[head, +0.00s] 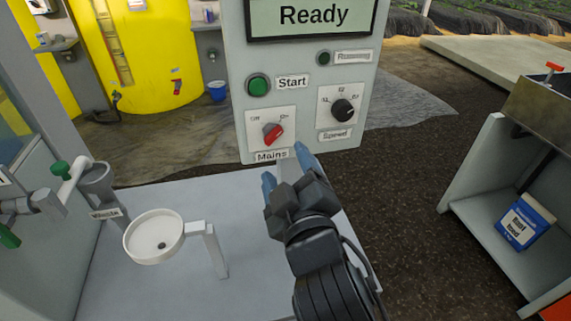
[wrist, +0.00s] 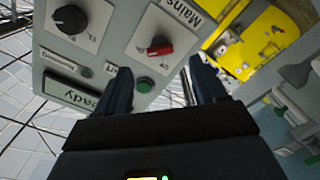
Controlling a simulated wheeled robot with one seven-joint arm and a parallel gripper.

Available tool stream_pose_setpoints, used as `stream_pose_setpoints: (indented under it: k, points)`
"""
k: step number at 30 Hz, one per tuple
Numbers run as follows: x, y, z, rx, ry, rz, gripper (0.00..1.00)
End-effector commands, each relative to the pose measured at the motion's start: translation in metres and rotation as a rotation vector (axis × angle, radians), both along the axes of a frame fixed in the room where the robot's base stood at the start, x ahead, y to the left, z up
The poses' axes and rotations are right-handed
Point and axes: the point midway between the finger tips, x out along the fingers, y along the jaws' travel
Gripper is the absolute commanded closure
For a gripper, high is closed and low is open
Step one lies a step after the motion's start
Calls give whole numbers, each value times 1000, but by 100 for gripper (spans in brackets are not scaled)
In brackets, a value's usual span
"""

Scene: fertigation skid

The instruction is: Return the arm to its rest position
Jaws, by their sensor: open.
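My gripper (head: 286,167) is open and empty, with its blue fingers pointing up at the lower part of the control panel (head: 235,100). In the wrist view my gripper (wrist: 158,72) shows the fingers spread apart, with the panel face beyond them, turned upside down. The red Mains switch (head: 273,134) is just above the fingertips in the head view and slants up to the right, towards the On side. I cannot tell exactly how far the fingers are from the panel, but nothing is between them. My forearm runs down to the bottom edge.
The panel also bears a green Start button (head: 258,86), a black Speed knob (head: 343,109) and a screen (head: 308,16) reading Ready. A white basin (head: 153,237) and Waste funnel (head: 97,181) stand left of my arm. A shelf unit (head: 478,195) stands right, beyond open ground.

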Motion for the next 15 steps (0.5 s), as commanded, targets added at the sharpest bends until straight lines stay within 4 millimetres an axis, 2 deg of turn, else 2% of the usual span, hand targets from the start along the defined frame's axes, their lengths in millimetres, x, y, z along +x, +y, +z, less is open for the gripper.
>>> stream_pose_setpoints:
  k: [10, 13, 15]
  points:
    - [-2, -2, -3, 4, 5, -1, 30]
    - [-12, -13, -14, 22, 25, -4, 30]
    - [-26, -26, -27, 47, 50, -9, 30]
